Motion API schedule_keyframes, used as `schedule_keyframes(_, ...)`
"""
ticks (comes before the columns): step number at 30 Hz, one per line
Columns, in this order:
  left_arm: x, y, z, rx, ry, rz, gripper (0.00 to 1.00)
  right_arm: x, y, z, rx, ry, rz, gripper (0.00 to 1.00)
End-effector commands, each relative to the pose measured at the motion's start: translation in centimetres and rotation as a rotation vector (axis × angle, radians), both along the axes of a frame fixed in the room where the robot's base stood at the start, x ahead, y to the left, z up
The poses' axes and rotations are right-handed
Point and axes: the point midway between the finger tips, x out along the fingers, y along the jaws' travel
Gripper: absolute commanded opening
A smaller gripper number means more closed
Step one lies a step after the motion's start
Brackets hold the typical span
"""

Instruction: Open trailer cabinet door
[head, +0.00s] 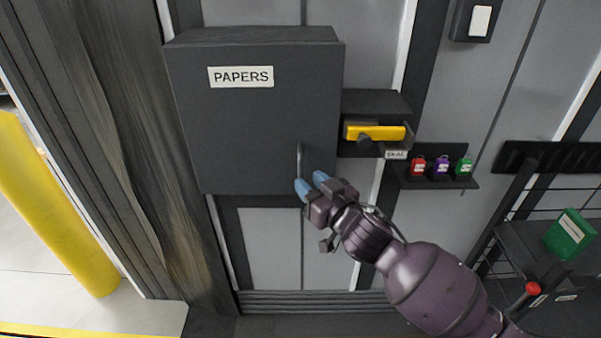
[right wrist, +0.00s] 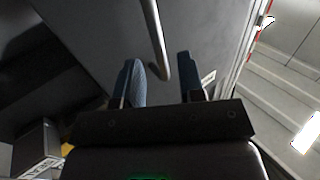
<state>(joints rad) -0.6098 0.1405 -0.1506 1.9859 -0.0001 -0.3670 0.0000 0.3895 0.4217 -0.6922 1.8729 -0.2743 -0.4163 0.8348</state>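The dark grey cabinet (head: 250,125) with a white PAPERS label (head: 241,77) hangs on the wall, its door shut. A thin vertical bar handle (head: 300,160) stands near the door's lower right side. My right gripper (head: 311,184) has its blue fingertips at the handle's lower end. In the right wrist view, the two fingers (right wrist: 165,82) are apart, and the handle (right wrist: 155,40) reaches down between them without visible contact on either side. My left gripper is not in view.
A shelf with a yellow object (head: 375,132) adjoins the cabinet's right side. Red, purple and green small items (head: 441,166) sit on a ledge further right. A rack with a green box (head: 571,233) stands at right. A yellow post (head: 50,210) is at left.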

Motion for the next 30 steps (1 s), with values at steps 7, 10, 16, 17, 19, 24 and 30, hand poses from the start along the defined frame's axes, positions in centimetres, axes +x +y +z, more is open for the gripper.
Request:
schedule_keyframes(7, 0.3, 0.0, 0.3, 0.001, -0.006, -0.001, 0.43, 2.6, 1.8, 0.1, 0.0, -0.001, 0.001, 0.36)
schedule_keyframes(10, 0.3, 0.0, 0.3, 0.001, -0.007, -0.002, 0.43, 3.1, 2.1, 0.0, -0.001, -0.001, 0.001, 0.36)
schedule_keyframes(16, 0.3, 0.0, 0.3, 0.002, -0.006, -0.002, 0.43, 3.3, 2.3, 0.0, -0.001, -0.001, 0.001, 0.36)
schedule_keyframes(17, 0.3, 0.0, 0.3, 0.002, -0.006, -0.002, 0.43, 3.3, 2.3, 0.0, -0.001, -0.001, 0.001, 0.36)
schedule_keyframes(19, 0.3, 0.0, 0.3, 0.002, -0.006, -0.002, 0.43, 3.3, 2.2, 0.0, -0.001, -0.001, 0.001, 0.36)
schedule_keyframes(24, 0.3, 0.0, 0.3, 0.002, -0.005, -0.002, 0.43, 3.3, 2.2, 0.0, -0.001, -0.001, 0.001, 0.18)
schedule_keyframes(30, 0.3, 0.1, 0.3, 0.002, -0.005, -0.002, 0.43, 3.3, 2.2, 0.0, -0.001, -0.001, 0.001, 0.0)
